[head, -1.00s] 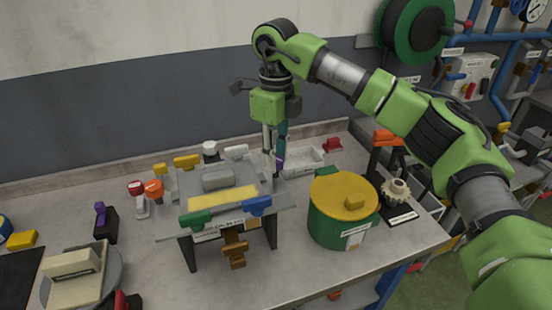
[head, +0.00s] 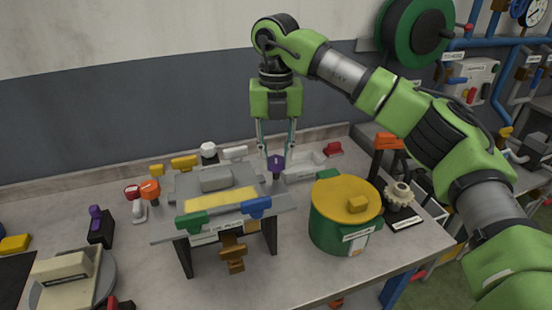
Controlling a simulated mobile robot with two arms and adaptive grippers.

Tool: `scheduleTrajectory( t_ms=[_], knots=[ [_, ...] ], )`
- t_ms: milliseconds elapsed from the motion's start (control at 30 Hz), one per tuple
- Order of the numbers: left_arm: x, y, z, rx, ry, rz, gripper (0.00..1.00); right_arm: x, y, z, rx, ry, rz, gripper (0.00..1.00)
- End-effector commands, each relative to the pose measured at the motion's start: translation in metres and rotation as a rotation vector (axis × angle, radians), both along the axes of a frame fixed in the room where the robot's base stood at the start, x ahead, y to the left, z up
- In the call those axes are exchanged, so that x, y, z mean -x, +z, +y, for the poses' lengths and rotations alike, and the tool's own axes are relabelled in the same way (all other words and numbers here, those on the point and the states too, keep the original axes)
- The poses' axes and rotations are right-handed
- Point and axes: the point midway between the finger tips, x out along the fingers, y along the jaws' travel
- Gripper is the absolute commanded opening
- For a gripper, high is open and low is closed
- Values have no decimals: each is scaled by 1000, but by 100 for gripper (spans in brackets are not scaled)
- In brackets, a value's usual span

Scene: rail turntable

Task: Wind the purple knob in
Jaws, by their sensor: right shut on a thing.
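The purple knob (head: 276,161) stands at the back right corner of the grey fixture with the yellow strip (head: 222,201). My right gripper (head: 277,160) points straight down from above, with one finger on each side of the knob, and is shut on it. The fingers hide little of the knob from the front. My left gripper is not in view.
A green drum with a yellow lid (head: 344,197) stands right of the fixture. A white tray (head: 305,170) and a red piece (head: 334,149) lie behind. Orange and red knobs (head: 150,189) stand at left, near a black block with a purple lever (head: 97,217).

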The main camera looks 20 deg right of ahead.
Motion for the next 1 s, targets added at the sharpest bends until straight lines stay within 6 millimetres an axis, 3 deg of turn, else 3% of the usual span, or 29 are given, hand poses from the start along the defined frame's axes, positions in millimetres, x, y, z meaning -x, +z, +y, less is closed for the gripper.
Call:
scheduleTrajectory(
  t_ms=[600,1000],
  knots=[
    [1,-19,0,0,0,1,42,-1,0,0,0,-554,-2,3],
    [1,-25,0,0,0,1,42,-1,0,0,-1,-746,-3,3]
  ],
)
